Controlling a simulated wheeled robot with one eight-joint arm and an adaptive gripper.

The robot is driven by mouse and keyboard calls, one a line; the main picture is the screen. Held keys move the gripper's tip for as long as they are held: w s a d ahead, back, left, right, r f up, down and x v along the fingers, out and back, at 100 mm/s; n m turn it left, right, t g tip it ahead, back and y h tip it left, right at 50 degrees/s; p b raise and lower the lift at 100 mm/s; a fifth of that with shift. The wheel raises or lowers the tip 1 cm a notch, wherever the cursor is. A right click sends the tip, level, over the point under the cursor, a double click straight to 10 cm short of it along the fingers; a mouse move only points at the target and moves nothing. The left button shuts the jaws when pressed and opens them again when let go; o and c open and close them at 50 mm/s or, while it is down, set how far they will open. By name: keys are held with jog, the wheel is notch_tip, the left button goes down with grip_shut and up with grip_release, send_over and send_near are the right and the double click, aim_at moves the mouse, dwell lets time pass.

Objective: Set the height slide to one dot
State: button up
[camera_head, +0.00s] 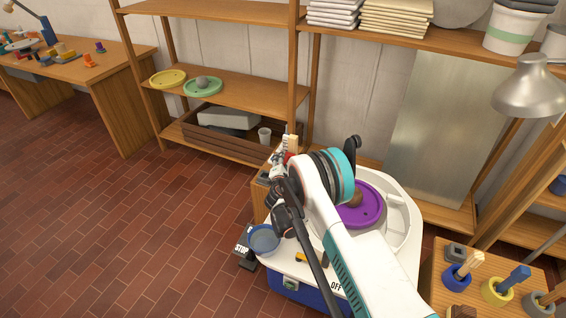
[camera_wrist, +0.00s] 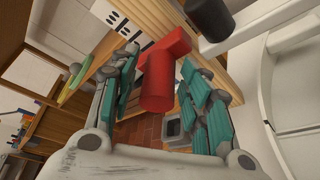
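The height slide's red handle (camera_wrist: 158,85) sits between my gripper's fingers in the wrist view. It is a red block with a rounded stub on a wooden post (camera_wrist: 160,18). A white strip with black marks (camera_wrist: 122,22) lies beside it; I cannot tell which mark the handle is at. My gripper (camera_wrist: 160,65) has its teal-padded fingers apart, one on each side of the handle, with gaps visible. In the head view my gripper (camera_head: 281,178) is at the wheel's back left corner, and a bit of the red handle (camera_head: 288,156) shows past it.
The white potter's wheel (camera_head: 405,205) carries a purple disc (camera_head: 368,212) with a brown lump, partly behind my arm. A blue-grey bowl (camera_head: 264,239) stands at its front left. A dark rounded knob (camera_wrist: 208,18) is close to the handle. Shelves (camera_head: 225,85) stand behind.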

jog(key=v, duration=0.7)
jog(key=shift+s, duration=0.25)
jog(key=shift+r, duration=0.1)
dwell(0.4)
jog(key=d+r+m+g+h, duration=0.1)
jog(key=d+r+m, duration=0.3)
jog(key=r, duration=0.5)
jog(key=d+r+m+g+h, duration=0.1)
jog(key=d+r+m, duration=0.3)
jog(key=r, duration=0.5)
jog(key=s+d+r+m+g, duration=0.1)
jog(key=s+d+r+m, duration=0.1)
jog(key=s+d+r, duration=0.3)
jog(key=s+d+r+m+g, duration=0.1)
jog(key=s+d+r+m, duration=0.15)
jog(key=d+r, duration=0.35)
jog(key=s+d+r+m+g, duration=0.2)
jog(key=s+d+r+m, duration=0.15)
jog(key=s+r, duration=0.4)
jog(key=s+d+f+m+g+y, duration=0.1)
jog(key=s+m, duration=0.3)
jog(key=s, duration=1.1)
jog(key=s+d+f+m+g+y, duration=0.1)
jog(key=s+d+m, duration=0.2)
jog(key=s, duration=1.1)
jog(key=shift+s+m+g, duration=0.3)
jog(key=shift+s+m, duration=0.1)
jog(key=shift+m, duration=0.2)
